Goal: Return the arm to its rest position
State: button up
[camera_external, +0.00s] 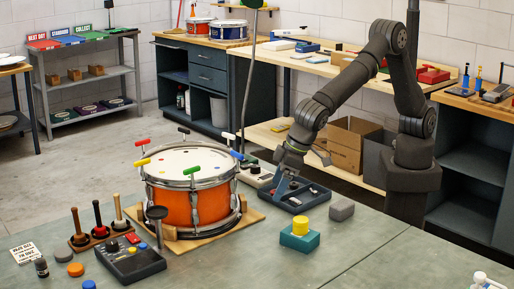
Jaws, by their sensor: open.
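My gripper (280,184) points down over the dark tray (311,203) at the right of the drum. Its jaws are open, and I cannot see anything held between them. My arm reaches forward and down from its base at the right. The orange drum (178,207) stands on a wooden base on the bench, with coloured T-handled keys around its rim. The tray holds a few small items that are too small to tell apart.
A dark control box (131,262) and a mallet rack (99,236) are at the left. The bench's right front (400,262) is mostly clear.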

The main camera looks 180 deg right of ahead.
jog(key=w+d+f+n+t, duration=0.1)
jog(key=w+d+n+t, duration=0.1)
jog(key=w+d+n, duration=0.4)
jog(key=w+d, duration=0.2)
jog(key=shift+w+d, duration=0.15)
jog(key=shift+d, duration=0.15)
jog(key=shift+y, duration=0.3)
jog(key=s+a+r+m+g, duration=0.1)
jog(key=s+a+m+g, duration=0.1)
jog(key=s+a+m, duration=0.5)
jog(key=s+a, duration=0.4)
jog(key=shift+m+g, duration=0.3)
jog(key=shift+w+r, duration=0.1)
